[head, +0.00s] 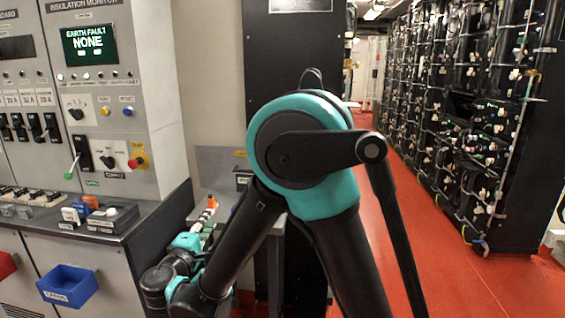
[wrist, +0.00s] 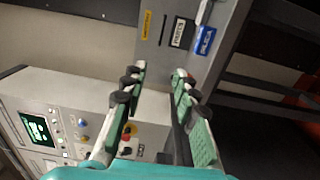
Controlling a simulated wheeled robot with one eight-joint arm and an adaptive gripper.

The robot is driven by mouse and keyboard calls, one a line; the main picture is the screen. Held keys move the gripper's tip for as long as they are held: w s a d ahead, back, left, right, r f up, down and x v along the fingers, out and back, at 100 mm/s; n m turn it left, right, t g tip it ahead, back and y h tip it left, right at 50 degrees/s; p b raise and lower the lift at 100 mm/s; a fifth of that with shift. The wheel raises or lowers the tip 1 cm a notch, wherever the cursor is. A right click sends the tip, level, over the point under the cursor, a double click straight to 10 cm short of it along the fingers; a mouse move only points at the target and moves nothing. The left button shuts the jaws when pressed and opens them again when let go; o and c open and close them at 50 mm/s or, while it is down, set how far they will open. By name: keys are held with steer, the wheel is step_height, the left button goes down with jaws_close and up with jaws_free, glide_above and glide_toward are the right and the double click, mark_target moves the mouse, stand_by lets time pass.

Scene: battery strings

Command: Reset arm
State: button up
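My gripper (wrist: 160,70) is open in the wrist view. Its two green-padded fingers stand apart with nothing between them. Beyond the fingertips is a grey panel (wrist: 208,62) with yellow, white and blue labels. In the head view my black and teal arm fills the middle, bent at a large teal joint. Its lower end reaches down beside the console, where the wrist shows in part. The fingertips are hard to make out there.
A grey control console (head: 155,95) stands at left, its screen (head: 90,44) reading "EARTH FAULT NONE". A blue bin (head: 68,286) hangs on its front. Black battery racks (head: 470,120) line the right. The red floor (head: 440,255) between is clear.

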steer(key=w+d+f+m+g+h, duration=0.1)
steer(key=w+d+f+m+g, duration=0.2)
steer(key=d, duration=1.1)
steer(key=w+d+f+m+g+h, duration=0.15)
steer(key=d+f+m+g, duration=0.35)
steer(key=d, duration=0.8)
steer(key=s+d+f+m+g+y, duration=0.2)
steer(key=s+d+f+m+g, duration=0.1)
steer(key=s, duration=0.5)
steer(key=s+d+f+m+g+y, duration=0.2)
steer(key=s+d+f+m, duration=0.3)
steer(key=s+d, duration=0.3)
steer(key=shift+s+d+f+g+y, duration=0.25)
steer(key=shift+d+f+g+y, duration=0.25)
steer(key=shift+d+f, duration=0.55)
